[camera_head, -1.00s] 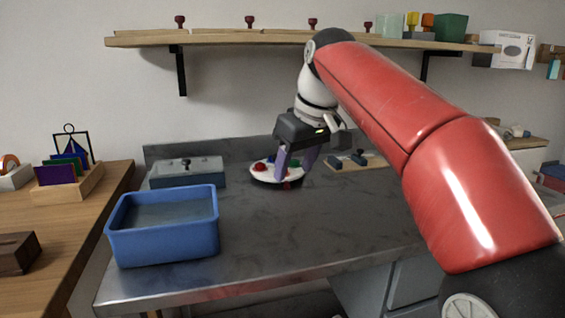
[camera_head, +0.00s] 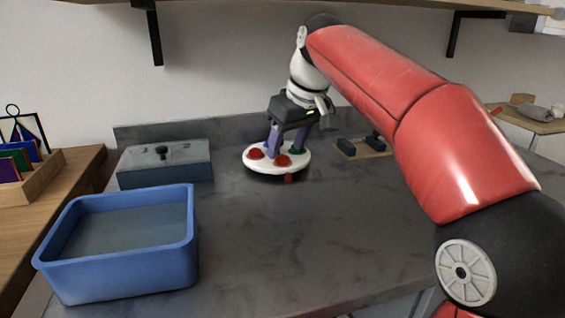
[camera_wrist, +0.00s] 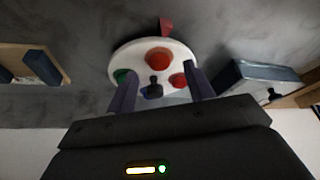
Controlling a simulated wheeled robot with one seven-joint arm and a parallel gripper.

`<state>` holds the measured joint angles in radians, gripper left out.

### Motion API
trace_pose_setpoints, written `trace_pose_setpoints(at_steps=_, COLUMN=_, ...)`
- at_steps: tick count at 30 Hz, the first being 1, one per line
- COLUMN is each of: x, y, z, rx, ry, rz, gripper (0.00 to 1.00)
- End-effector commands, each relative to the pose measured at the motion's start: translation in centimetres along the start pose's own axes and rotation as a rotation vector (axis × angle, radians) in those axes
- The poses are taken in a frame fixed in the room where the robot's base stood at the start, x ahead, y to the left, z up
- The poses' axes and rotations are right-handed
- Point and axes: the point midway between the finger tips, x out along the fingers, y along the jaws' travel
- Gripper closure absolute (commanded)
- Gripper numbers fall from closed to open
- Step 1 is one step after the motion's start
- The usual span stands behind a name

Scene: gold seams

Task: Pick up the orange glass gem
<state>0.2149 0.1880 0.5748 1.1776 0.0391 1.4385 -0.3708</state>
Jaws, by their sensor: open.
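A round white dish (camera_head: 262,170) holds several coloured gems, and it also shows in the wrist view (camera_wrist: 188,58). No gem looks plainly orange; the nearest is an orange-red gem (camera_wrist: 158,57) at the dish's near side, seen in the head view too (camera_head: 282,160). A redder gem (camera_wrist: 178,80) and a green gem (camera_wrist: 122,76) lie on either side. My gripper (camera_wrist: 160,80) is open and empty, pointing down over the dish. I cannot tell whether the fingertips touch the dish.
A red pointer (camera_head: 288,178) sticks out at the dish's near edge. A blue bin (camera_head: 115,279) stands at the front left, with a grey lidded box (camera_head: 165,172) behind it. A wooden board with dark blocks (camera_head: 362,147) lies right of the dish. The grey worktop's front middle is clear.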

Motion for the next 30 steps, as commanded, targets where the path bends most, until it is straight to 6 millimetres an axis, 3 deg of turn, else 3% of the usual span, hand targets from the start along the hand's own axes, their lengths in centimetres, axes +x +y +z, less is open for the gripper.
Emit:
trace_pose_setpoints(at_steps=4, x=1.9, y=0.0, z=0.1, rx=0.0, ry=-0.001, rz=0.0, gripper=0.47)
trace_pose_setpoints(at_steps=13, x=2.3, y=0.0, z=0.0, rx=0.0, ry=0.0, rz=0.001, gripper=0.49)
trace_pose_setpoints(at_steps=24, x=2.2, y=0.0, z=0.0, rx=0.0, ry=0.001, rz=0.001, gripper=0.95)
trace_pose_setpoints(at_steps=30, x=2.2, y=0.0, z=0.0, rx=0.0, ry=0.001, rz=0.001, gripper=0.95)
